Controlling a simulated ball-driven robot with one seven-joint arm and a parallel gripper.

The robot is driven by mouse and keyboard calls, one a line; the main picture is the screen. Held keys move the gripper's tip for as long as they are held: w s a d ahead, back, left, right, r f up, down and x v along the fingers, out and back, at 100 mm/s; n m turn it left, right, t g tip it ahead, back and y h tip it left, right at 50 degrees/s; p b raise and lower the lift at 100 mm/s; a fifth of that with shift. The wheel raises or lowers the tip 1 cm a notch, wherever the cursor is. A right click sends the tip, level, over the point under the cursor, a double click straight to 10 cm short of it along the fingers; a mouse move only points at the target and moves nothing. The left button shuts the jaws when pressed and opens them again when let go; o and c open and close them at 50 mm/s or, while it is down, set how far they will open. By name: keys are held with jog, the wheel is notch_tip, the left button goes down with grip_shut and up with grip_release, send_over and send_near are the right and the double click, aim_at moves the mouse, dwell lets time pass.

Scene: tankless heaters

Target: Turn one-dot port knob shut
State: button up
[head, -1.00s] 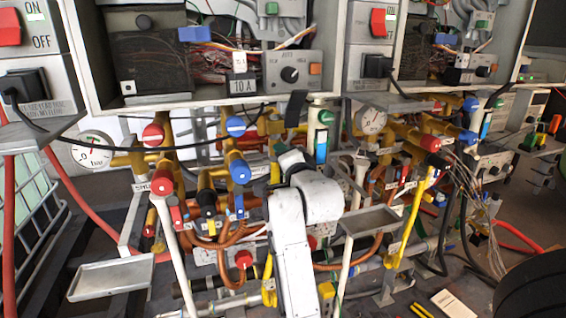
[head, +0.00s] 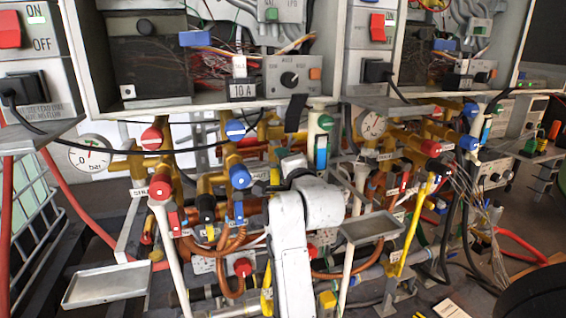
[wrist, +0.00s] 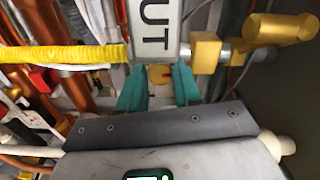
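In the wrist view my gripper (wrist: 160,88) has two teal fingers standing apart, with a gap between them. A small yellow and reddish round part (wrist: 159,74) shows in the gap, just under a grey plate (wrist: 154,28) marked "UT" in the visible part. I cannot tell whether the fingers touch it, or whether it is the one-dot port knob. In the head view my white arm reaches into the pipework and its gripper is hidden. Red knobs (head: 152,138) and blue knobs (head: 235,130) show on the brass pipes; no dot marks can be made out.
A yellow corrugated hose (wrist: 65,55) and brass fittings (wrist: 280,29) flank the plate. Grey trays (head: 107,284) and (head: 370,228), white rods and copper pipes crowd the arm. Open heater cabinets (head: 215,105) hang above. Loose wires (head: 480,185) hang at right.

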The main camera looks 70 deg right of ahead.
jog(key=o, duration=0.3)
jog(key=shift+o, duration=0.2)
jog(key=b+v, duration=0.1)
jog(key=v, duration=0.9)
jog(key=shift+s+a+b, duration=0.25)
jog(key=shift+s+b, duration=0.05)
